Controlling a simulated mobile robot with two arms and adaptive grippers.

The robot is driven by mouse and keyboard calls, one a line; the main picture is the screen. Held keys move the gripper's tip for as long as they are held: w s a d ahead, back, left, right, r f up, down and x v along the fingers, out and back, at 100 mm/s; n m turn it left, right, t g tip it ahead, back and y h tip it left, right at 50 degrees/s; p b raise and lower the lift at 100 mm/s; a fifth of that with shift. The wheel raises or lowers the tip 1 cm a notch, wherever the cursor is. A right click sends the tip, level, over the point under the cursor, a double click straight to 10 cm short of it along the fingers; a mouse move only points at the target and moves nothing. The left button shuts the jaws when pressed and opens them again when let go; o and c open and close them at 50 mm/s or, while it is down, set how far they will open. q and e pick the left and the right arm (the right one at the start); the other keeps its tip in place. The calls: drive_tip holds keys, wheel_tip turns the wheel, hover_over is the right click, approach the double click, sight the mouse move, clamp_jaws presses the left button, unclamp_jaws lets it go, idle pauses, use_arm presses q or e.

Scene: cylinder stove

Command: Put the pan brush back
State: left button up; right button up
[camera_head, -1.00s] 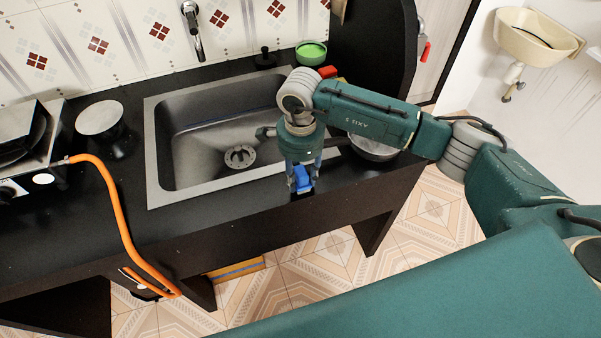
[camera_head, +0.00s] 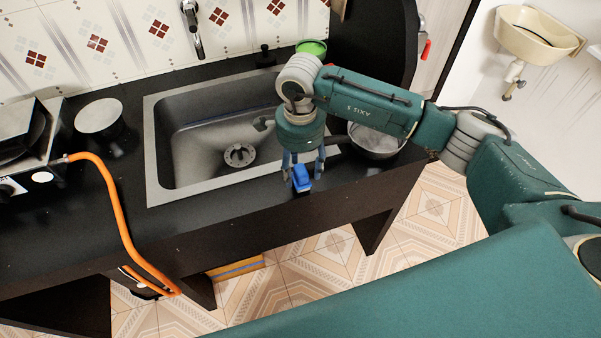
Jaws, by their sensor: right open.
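A small blue thing (camera_head: 301,179), likely the pan brush, is at the front edge of the counter, just in front of the sink. My right gripper (camera_head: 303,175) points down over it with its fingers open. The blue thing shows between the fingertips; I cannot tell whether they touch it. The rest of the blue thing is hard to make out. My left gripper is not in view.
The sink (camera_head: 178,195) lies behind my right gripper. A pan (camera_head: 378,141) stands to its right, partly behind my arm. A green bowl (camera_head: 312,47) is at the back. A stove (camera_head: 42,160) with an orange hose (camera_head: 118,210) is at left.

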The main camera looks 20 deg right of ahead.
sight(301, 168)
wheel_tip(301, 168, up, 10)
drive_tip(key=shift+f+b, duration=0.1)
drive_tip(key=shift+b, duration=0.65)
